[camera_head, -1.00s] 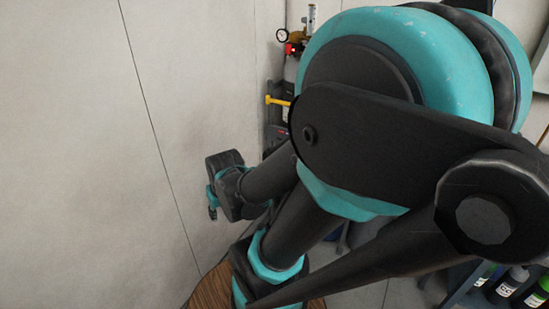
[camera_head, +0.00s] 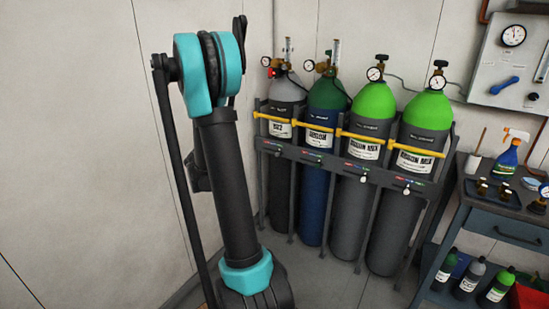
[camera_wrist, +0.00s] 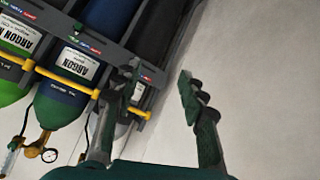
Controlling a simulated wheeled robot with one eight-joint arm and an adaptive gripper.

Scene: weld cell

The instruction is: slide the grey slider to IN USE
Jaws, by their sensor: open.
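A dark rail runs across the front of the gas-cylinder rack (camera_head: 345,172), with small coloured labels and pale knobs on it. The grey-shouldered cylinder (camera_head: 284,90) stands at its left end; I cannot make out a grey slider or its position there. Another coloured label (camera_wrist: 146,78) lies by my left finger, which hides part of the rail. My gripper (camera_wrist: 159,73) is open and empty, its right finger against bare wall. My arm hides it in the head view.
Yellow retaining bars (camera_head: 362,138) cross the cylinders above the rail. Valves and gauges (camera_head: 375,73) stand on top. A cart (camera_head: 505,215) with bottles is on the right, below a wall panel (camera_head: 510,62). Bare wall (camera_head: 75,120) fills the left.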

